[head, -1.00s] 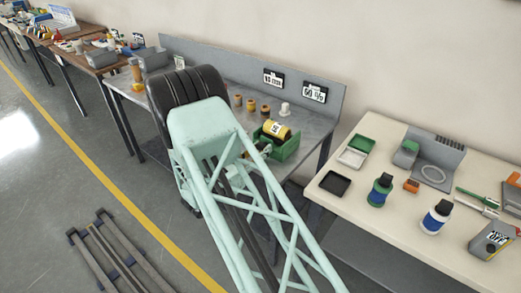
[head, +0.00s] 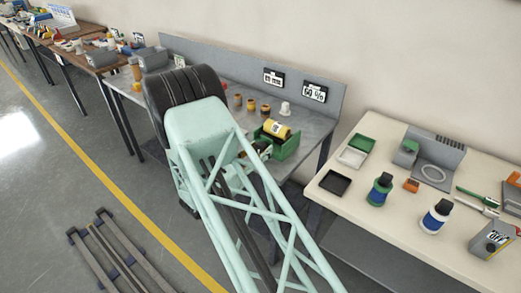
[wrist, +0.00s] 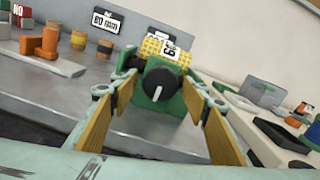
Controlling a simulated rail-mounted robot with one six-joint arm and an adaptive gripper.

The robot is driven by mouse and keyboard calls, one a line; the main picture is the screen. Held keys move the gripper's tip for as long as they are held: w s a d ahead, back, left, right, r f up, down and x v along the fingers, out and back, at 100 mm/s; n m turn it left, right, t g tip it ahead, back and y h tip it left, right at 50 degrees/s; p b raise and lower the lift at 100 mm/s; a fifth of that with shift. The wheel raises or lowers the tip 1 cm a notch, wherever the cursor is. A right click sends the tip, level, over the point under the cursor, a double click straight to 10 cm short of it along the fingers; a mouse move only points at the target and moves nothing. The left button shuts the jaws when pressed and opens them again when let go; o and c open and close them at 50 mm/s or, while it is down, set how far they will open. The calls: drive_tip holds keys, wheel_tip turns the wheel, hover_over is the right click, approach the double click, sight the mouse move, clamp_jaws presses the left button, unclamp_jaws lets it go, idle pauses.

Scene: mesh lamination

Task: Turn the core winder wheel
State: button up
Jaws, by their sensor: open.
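The core winder is a green stand (head: 286,149) with a yellow roll (head: 277,129) on top, near the right end of the grey bench. In the wrist view the green stand (wrist: 183,104) carries a round black wheel (wrist: 161,84) with a white pointer mark on its front. The yellow roll (wrist: 157,47) with a white label sits behind and above it. My gripper (wrist: 160,90) is open, its yellow-padded fingers on either side of the wheel with gaps showing. Contact with the wheel is not visible. In the head view my arm partly hides the wheel.
Several small orange and brown spools (head: 251,105) and a white one (head: 285,109) stand along the back of the bench. A grey panel with signs (head: 314,92) rises behind. A cream table (head: 345,206) with bottles and trays lies to the right.

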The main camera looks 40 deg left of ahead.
drive_tip(key=s, duration=1.1)
drive_tip(key=shift+s, duration=0.2)
idle(0.4)
